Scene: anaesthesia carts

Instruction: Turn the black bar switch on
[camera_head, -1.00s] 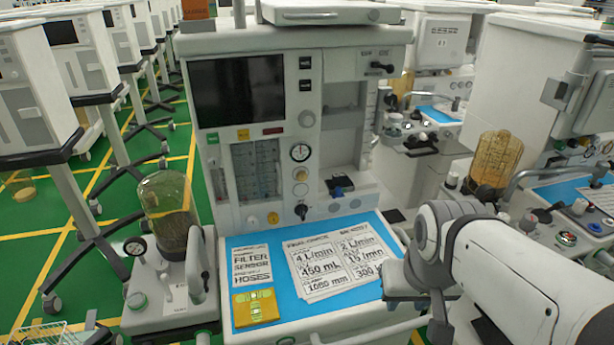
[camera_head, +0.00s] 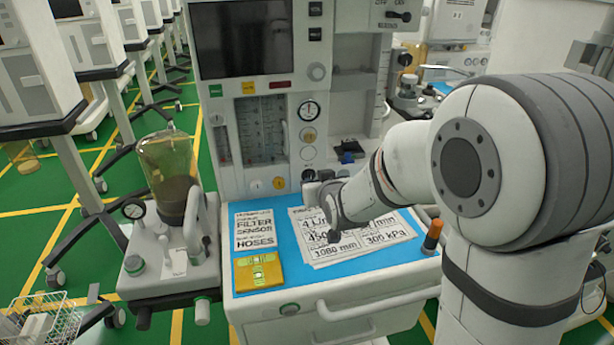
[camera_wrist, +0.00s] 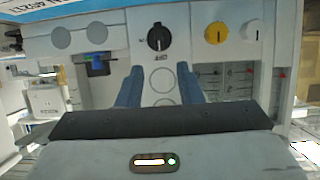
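A round black knob with a raised bar and a light mark (camera_wrist: 159,38) is on the pale panel in the wrist view, which looks upside down. The bar stands about upright in that picture. Small lettering reading like OFF lies beside it. My gripper (camera_wrist: 160,82) has its two blue fingers well apart, with nothing between them. The knob is beyond the fingertips, apart from them. In the head view my gripper (camera_head: 322,195) is low in front of the cart's panel and hides most of that knob. Another black bar switch (camera_head: 398,16), under OFF and ON lettering, is at the upper right.
Yellow (camera_wrist: 215,33) and white (camera_wrist: 254,29) knobs sit beside the black one. The blue worktop (camera_head: 290,250) holds printed sheets and a yellow block (camera_head: 258,272). A glass canister (camera_head: 168,165) stands left. An orange-topped cylinder (camera_head: 432,236) is at the worktop's right edge.

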